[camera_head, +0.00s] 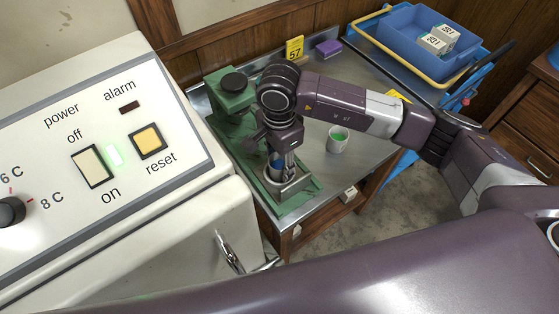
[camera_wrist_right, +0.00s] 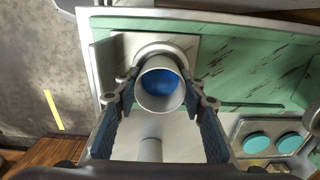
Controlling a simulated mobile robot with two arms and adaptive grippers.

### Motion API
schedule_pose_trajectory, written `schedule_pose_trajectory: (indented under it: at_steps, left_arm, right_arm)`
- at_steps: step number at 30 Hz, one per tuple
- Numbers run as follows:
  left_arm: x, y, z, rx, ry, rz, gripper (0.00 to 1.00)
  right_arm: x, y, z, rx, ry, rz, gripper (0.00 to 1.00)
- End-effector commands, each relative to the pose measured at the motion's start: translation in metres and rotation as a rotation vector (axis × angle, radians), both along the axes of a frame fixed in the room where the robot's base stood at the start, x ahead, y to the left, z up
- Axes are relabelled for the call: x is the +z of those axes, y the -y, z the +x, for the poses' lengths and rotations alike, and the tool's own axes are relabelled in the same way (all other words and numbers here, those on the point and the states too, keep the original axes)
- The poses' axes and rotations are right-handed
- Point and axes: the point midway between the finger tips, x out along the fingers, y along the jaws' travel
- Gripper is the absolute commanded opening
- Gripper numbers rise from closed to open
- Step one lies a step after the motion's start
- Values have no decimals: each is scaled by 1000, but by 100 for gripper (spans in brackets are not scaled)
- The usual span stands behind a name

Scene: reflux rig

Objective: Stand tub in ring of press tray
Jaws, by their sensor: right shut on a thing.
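The tub (camera_wrist_right: 144,98) is a pale grey cylinder with blue inside, seen from above in the right wrist view. My right gripper (camera_wrist_right: 161,98) is shut on it, a finger on each side. In the head view the gripper (camera_head: 281,164) points down over the front of the green press. The press tray (camera_wrist_right: 128,48) is a pale square plate. Its round ring (camera_wrist_right: 166,46) shows as an arc just behind the tub. In the head view the tray (camera_head: 298,188) lies below the fingers. I cannot tell whether the tub is inside the ring or above it. My left gripper is not in view.
The green press column (camera_head: 228,96) rises behind my gripper. A white cup with green contents (camera_head: 337,142) stands to the right on the metal bench. A blue crate (camera_head: 400,38), purple block (camera_head: 328,47) and yellow 57 sign (camera_head: 294,48) are farther back. The control cabinet (camera_head: 190,225) is close on the left.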

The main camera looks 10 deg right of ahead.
Motion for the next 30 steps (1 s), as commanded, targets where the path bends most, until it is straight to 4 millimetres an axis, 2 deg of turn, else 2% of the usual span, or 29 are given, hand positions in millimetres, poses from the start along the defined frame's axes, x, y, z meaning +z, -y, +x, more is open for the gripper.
schedule_pose_trajectory:
  at_steps: [8, 9, 14, 26, 30]
  left_arm:
    - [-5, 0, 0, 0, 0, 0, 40]
    - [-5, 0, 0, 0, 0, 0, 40]
    - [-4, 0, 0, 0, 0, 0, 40]
    - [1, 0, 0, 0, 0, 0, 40]
    - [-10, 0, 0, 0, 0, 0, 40]
  right_arm:
    - [-4, 0, 0, 0, 1, 0, 13]
    - [-3, 0, 0, 0, 1, 0, 39]
    - [-2, 0, 0, 0, 0, 0, 55]
    - [4, 0, 1, 0, 1, 2, 55]
    - [27, 0, 2, 2, 7, 2, 55]
